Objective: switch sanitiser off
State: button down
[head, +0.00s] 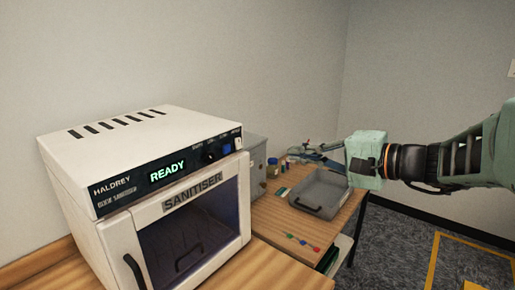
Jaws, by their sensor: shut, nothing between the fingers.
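The white sanitiser (150,190) stands on a wooden bench at the left of the head view. Its door (190,235) has a dark window and looks shut. The display (168,171) is lit and reads READY in green. A dark knob (209,155) and a blue button or switch (227,149) sit on the panel right of the display; their small labels are too small to read. My gripper (292,154) is shut and empty, to the right of the sanitiser and apart from it, above the far part of the bench.
A grey tray (318,193) lies on the bench below my gripper. A jar (272,168) and a grey box (256,165) stand behind the sanitiser's right side. Several small coloured pieces (302,242) lie near the bench's front edge. Yellow lines (432,262) mark the floor at right.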

jog(key=shift+w+a+f+y, duration=0.1)
jog(key=shift+a+f+y, duration=0.1)
jog(key=shift+a+y, duration=0.15)
jog(key=shift+a, duration=0.1)
jog(key=p, duration=0.2)
send_near(239, 146)
jog(key=x, duration=0.7)
jog(key=shift+f, duration=0.1)
